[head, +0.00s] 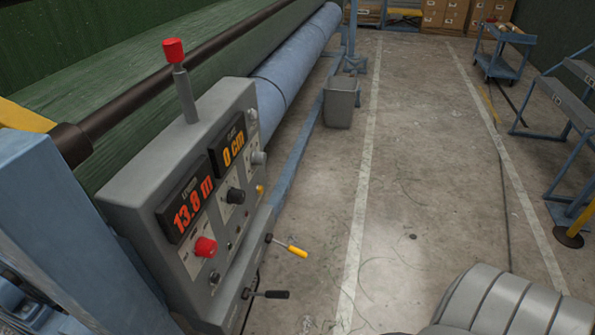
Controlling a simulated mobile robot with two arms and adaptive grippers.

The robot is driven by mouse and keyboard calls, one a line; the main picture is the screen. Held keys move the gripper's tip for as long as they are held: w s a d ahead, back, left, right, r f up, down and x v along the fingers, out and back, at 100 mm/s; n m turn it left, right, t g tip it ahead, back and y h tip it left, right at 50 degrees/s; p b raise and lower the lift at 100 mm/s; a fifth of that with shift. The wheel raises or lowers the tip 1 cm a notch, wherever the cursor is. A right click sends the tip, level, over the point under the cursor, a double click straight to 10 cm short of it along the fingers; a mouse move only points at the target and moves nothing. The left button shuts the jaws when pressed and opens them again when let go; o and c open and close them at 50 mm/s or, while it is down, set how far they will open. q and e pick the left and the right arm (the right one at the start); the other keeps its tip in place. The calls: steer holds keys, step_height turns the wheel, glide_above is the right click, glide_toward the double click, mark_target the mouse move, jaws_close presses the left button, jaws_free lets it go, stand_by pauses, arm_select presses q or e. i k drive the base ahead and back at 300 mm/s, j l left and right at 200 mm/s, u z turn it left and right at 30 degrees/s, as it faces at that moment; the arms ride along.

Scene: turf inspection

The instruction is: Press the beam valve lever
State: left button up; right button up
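A grey control panel (140,218) stands at the left. Two levers stick out from its lower right side. One lever has a yellow grip (297,251) and the other, lower and nearer, has a black grip (276,294). Both point to the right. I cannot read any label that tells which is the beam valve lever. Neither of my grippers is in view, and nothing touches the levers.
The panel has a red knob (205,247), displays reading 13.8 m and 0 cm, and a red-topped post (174,52). A blue roll (295,65) runs behind it. A grey bin (340,102) stands beyond. The concrete floor (415,190) right of the panel is mostly clear.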

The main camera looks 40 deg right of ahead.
mark_target(271, 294)
steer(key=k+z, duration=0.15)
steer(key=z, duration=0.25)
steer(key=k+l+z, duration=0.1)
steer(key=z, duration=0.35)
